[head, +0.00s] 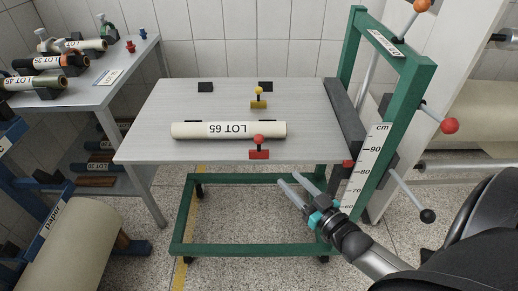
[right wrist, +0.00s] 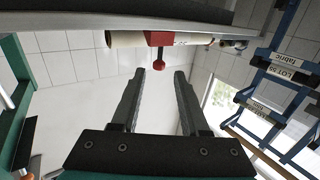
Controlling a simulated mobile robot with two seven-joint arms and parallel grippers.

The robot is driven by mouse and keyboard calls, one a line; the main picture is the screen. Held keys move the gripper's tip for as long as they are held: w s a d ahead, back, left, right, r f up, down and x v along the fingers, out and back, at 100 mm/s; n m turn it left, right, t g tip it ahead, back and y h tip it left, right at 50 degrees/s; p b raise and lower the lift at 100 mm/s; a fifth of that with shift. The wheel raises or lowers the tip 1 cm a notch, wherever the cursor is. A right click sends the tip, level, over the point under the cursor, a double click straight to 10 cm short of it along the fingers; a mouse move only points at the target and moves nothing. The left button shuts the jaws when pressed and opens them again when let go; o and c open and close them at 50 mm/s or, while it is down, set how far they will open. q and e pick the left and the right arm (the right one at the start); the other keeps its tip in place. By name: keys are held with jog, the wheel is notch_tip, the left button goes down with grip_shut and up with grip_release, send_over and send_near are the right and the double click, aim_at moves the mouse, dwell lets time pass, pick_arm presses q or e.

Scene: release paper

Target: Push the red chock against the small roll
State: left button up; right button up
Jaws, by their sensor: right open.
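The small roll (head: 228,131), cream and labelled LOT 65, lies across the grey table (head: 150,125). The red chock (head: 259,154) stands on the near side of the roll, close to the front edge, with its round knob up. A narrow strip of table seems to show between chock base and roll. A yellow chock (head: 258,104) stands behind the roll. My right gripper (head: 292,183) is open and empty, below and right of the front edge. In the right wrist view the red chock (right wrist: 159,39) and roll (right wrist: 125,39) show beyond the fingertips (right wrist: 156,75). My left gripper is not in view.
A green frame (head: 352,130) with a centimetre scale (head: 367,165) and ball-ended levers stands at the table's right. Two black blocks (head: 205,87) (head: 265,87) sit at the back. A side table (head: 125,70) with several rolls is at left. The tabletop left of the roll is clear.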

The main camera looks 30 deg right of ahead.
aim_at(259, 151)
jog(key=w+b, duration=0.1)
jog(key=w, duration=0.4)
jog(key=w+b, duration=0.1)
jog(key=w, duration=0.4)
jog(key=w+r+b, duration=0.1)
jog(key=w, duration=0.4)
jog(key=shift+w+a, duration=0.2)
jog(key=shift+a, duration=0.15)
jog(key=shift+c, duration=0.4)
grip_shut()
